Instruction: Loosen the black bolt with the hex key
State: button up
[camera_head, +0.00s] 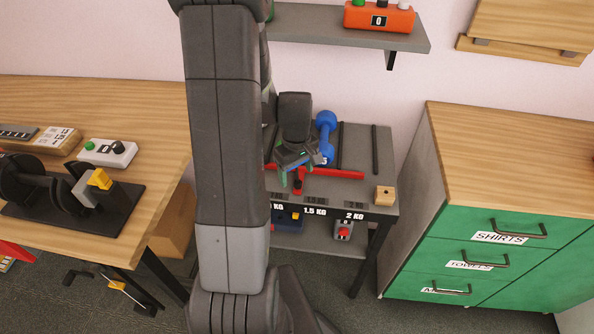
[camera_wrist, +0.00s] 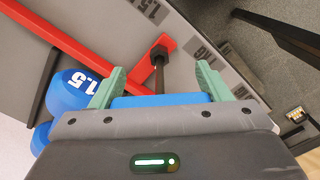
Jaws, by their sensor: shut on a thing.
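My gripper (camera_head: 298,178) is over the grey rack, its green fingertips pointing down; it also shows in the wrist view (camera_wrist: 158,88). It is shut on the blue handle of what looks like the hex key (camera_wrist: 160,101). A dark shaft runs from the handle toward the black bolt (camera_wrist: 158,51), which sits at the end of a short arm of the red frame (camera_wrist: 148,18). The shaft and bolt head overlap in the wrist view; I cannot tell whether the tip is seated. In the head view, the red frame (camera_head: 340,174) lies across the rack, and my gripper covers part of it.
A blue 1.5 dumbbell (camera_head: 326,122) stands close beside my gripper. A wooden block (camera_head: 385,195) sits at the rack's front right corner. A grey shelf (camera_head: 350,38) hangs above. A green-drawer cabinet (camera_head: 470,240) stands at right, a wooden table (camera_head: 120,95) at left.

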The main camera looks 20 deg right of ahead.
jog(key=n, duration=0.6)
jog(key=shift+s+a, duration=0.2)
jog(key=n, duration=0.3)
jog(key=n+b, duration=0.1)
jog(key=n, duration=0.2)
jog(key=shift+s+a+n, duration=0.15)
jog(key=shift+n, duration=0.15)
jog(key=o, duration=1.1)
jog(key=shift+a, duration=0.1)
notch_tip(320, 180, up, 14)
jog(key=shift+f+p, duration=0.1)
jog(key=shift+p, duration=0.35)
